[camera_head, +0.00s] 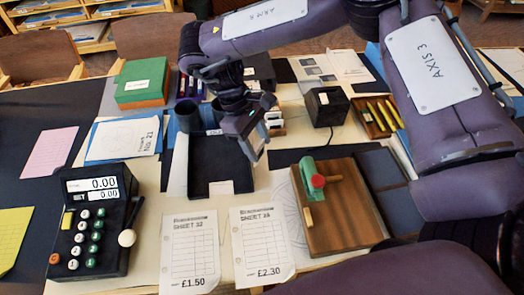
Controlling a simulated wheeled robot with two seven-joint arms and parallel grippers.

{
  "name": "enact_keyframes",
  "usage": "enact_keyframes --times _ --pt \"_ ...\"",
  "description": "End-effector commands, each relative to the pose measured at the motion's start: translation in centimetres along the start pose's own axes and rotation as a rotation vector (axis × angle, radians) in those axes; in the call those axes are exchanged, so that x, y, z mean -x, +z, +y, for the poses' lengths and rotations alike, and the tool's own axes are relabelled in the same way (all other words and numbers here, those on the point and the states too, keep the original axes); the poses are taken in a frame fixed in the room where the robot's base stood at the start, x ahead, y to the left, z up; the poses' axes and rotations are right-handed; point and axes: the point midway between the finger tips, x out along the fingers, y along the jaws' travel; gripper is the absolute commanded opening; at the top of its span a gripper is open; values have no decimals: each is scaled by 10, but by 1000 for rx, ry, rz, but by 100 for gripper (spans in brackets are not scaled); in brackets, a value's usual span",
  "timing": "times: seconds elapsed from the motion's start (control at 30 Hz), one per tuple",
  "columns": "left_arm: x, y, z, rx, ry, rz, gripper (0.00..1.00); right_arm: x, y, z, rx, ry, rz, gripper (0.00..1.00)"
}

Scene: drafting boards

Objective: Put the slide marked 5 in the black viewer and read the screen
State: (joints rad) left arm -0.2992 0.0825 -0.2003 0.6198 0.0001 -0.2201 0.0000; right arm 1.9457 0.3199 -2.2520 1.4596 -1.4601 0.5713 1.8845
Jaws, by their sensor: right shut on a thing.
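My right gripper (256,137) hangs over the right side of a dark shallow tray near the middle of the table. It is shut on a small flat slide (258,145) with a pale edge; its marking cannot be read. Several more pale slides (274,121) stand just behind and right of the gripper, partly hidden by it. The black viewer (326,106), a small dark box with a cord, stands to the right of the gripper, apart from it. No lit screen or reading can be made out on it. My left gripper is not in view.
The dark tray (203,187) lies under the gripper, with a dark cup (188,116) at its back left. A wooden board with a green tool (338,210) lies front right. A black till (90,222) stands front left. A pen box (377,117) is right of the viewer.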

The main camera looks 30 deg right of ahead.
Motion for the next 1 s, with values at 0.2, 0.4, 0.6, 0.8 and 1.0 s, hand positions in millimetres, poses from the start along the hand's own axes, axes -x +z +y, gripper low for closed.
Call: enact_keyframes --times 0.2,0.4,0.6,0.8,1.0 --pt "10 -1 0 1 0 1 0 23 -26 34 320 140 0 27" --pt "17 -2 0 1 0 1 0 40 -46 67 662 275 2 27" --pt "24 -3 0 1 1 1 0 48 -61 101 993 410 5 27" --pt "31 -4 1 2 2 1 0 49 -65 138 1266 520 8 27" --pt "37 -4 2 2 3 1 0 47 -55 183 1485 613 5 27"
